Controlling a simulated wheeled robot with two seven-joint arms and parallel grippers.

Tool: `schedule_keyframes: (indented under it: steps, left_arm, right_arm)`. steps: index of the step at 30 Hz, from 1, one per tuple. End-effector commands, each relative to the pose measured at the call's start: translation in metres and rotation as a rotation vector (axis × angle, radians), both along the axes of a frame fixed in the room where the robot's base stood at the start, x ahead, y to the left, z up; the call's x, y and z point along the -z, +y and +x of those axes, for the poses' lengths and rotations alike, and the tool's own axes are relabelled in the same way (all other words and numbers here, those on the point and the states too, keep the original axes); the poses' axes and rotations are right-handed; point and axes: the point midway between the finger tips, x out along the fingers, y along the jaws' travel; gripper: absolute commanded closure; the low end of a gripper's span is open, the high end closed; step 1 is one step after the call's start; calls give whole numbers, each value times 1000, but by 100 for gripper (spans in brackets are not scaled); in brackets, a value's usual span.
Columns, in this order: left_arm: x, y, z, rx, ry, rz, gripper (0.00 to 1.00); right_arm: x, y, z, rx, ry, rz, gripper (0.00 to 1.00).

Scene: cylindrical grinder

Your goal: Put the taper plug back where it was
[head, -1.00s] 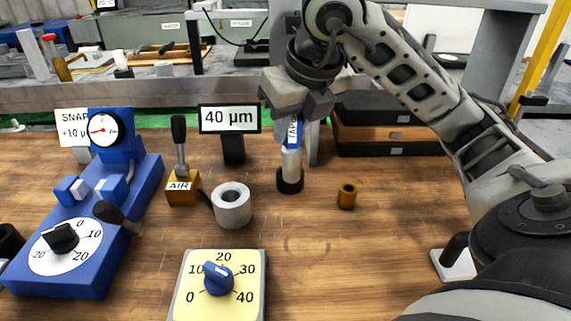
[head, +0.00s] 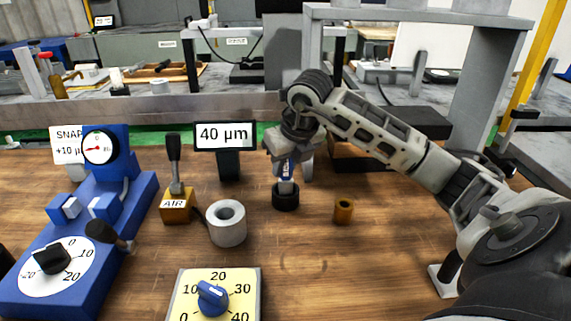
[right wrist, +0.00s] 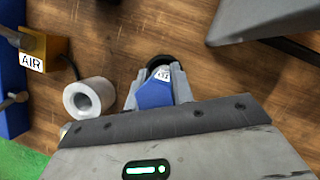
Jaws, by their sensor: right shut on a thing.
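The taper plug (head: 286,186) has a blue handle and a pale metal shaft, and stands about upright. My right gripper (head: 289,165) is shut on its blue handle. The handle also shows between the fingers in the right wrist view (right wrist: 156,95). A black round holder (head: 285,200) sits on the wooden bench right under the plug. The plug's lower end is hidden in the holder, with only a short length of shaft showing above the rim. Whether it is fully seated I cannot tell. My left gripper is not in view.
A grey metal ring (head: 227,223) stands left of the holder, and a small brass bushing (head: 343,211) stands right. The 40 µm display (head: 225,137) is behind, the AIR lever box (head: 179,204) left, and a yellow dial panel (head: 240,283) in front.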

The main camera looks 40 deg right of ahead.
Motion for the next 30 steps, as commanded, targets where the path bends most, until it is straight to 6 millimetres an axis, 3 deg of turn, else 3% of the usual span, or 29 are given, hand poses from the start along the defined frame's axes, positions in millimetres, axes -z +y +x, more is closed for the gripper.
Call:
schedule_keyframes:
  steps: [12, 13, 15, 24, 30]
  left_arm:
    - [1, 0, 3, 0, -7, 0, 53]
    - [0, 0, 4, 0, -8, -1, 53]
    - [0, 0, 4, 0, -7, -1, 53]
    - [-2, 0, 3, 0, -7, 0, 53]
    - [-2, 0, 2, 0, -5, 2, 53]
  right_arm:
    - [6, -1, 1, 2, -7, -1, 100]
    - [6, 0, 0, 1, -3, -1, 71]
    - [6, 0, 0, 1, -3, 0, 55]
    - [4, 0, 0, 1, -3, 0, 55]
    - [-18, 0, -8, 2, -7, -3, 55]
